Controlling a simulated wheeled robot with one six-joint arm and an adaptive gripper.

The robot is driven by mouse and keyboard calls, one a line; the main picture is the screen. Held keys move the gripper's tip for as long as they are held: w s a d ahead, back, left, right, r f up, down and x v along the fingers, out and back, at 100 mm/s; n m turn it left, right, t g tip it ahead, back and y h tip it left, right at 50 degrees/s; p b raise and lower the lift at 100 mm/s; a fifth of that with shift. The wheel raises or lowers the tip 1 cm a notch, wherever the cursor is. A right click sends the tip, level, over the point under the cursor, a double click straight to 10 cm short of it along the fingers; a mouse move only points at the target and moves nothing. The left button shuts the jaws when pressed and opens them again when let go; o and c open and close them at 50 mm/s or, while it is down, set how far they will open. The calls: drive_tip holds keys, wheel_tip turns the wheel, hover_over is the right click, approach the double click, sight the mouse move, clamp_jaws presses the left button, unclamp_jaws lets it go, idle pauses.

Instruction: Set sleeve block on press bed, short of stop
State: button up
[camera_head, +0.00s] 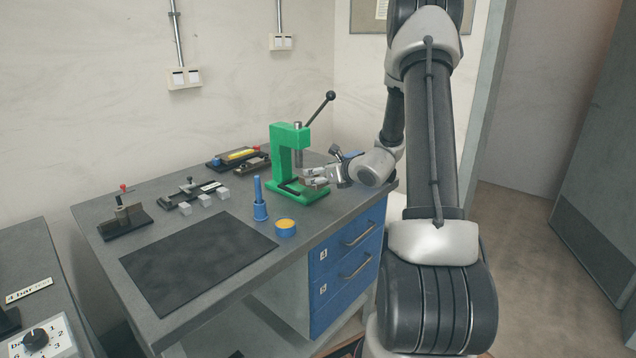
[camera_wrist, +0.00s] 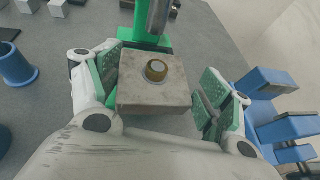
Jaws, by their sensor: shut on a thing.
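The sleeve block (camera_wrist: 140,97) is a grey block with a bronze-coloured ring sleeve (camera_wrist: 156,70) on top, seen between my fingers in the wrist view. My gripper (camera_wrist: 158,92) is shut on it; the left pad is against its side, while a gap seems to show at the right pad. In the head view, my gripper (camera_head: 315,180) reaches in from the right at the green press (camera_head: 284,150), low over its bed (camera_head: 312,196). The press ram (camera_wrist: 158,14) is just beyond the block. I cannot tell whether the block touches the bed.
Several small light blocks (camera_head: 205,200) sit on the bench left of the press. A blue holder (camera_head: 260,211) and a yellow-topped blue tin (camera_head: 285,228) stand in front of it. A black mat (camera_head: 195,262) lies front left. The press lever (camera_head: 321,106) rises above.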

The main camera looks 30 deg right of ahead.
drive_tip(key=shift+w+a+r, duration=0.1)
drive_tip(key=shift+w+a, duration=0.1)
drive_tip(key=shift+w, duration=0.65)
drive_tip(key=shift+f, duration=1.8)
drive_tip(key=o, duration=2.1)
drive_tip(key=shift+f, duration=0.15)
